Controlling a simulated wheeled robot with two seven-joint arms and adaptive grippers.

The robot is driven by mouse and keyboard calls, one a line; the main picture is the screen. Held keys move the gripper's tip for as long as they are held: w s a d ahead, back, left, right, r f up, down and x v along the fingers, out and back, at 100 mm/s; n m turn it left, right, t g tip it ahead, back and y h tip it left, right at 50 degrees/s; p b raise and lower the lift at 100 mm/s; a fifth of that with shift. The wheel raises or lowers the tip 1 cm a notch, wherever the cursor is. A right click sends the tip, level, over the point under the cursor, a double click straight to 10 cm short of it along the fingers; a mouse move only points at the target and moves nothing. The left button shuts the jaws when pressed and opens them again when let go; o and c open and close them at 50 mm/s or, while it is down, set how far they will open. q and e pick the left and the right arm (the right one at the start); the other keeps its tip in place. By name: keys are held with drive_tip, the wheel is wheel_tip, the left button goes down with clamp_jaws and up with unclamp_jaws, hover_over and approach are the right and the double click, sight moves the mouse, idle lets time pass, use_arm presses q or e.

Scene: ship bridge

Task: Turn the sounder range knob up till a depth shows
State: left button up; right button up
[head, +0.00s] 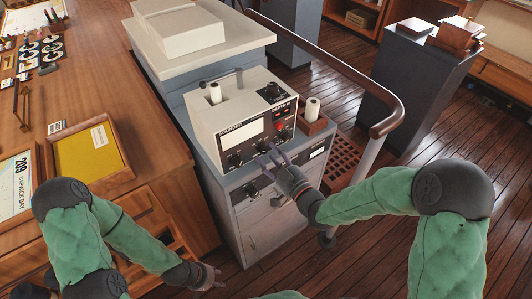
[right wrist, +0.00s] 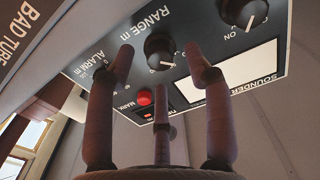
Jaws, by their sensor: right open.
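The sounder (head: 204,121) is a cream box with a black front panel, standing on a grey cabinet. Its display window (head: 241,134) looks pale and blank; I can make out no depth figure. It shows upside down in the right wrist view (right wrist: 240,76). The black range knob (right wrist: 160,50), with a white pointer line, sits under the label RANGE m. My right gripper (head: 270,158) is open at the panel. In the right wrist view its fingertips (right wrist: 160,75) lie either side of the range knob; contact is unclear. My left gripper (head: 213,276) hangs low, away from the sounder.
Another black knob (right wrist: 244,12) and a red button (right wrist: 145,97) are close to the range knob. A paper roll (head: 312,109) stands right of the sounder. A wooden handrail (head: 345,75) runs behind it. The chart desk (head: 120,90) lies to the left.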

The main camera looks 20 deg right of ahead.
drive_tip(key=shift+x, duration=1.2)
clamp_jaws()
drive_tip(key=shift+m, duration=0.3)
drive_tip(key=m+b, duration=0.1)
drive_tip(key=m, duration=0.2)
drive_tip(key=shift+f, duration=0.1)
drive_tip(key=m+b, duration=0.1)
drive_tip(key=m, duration=0.4)
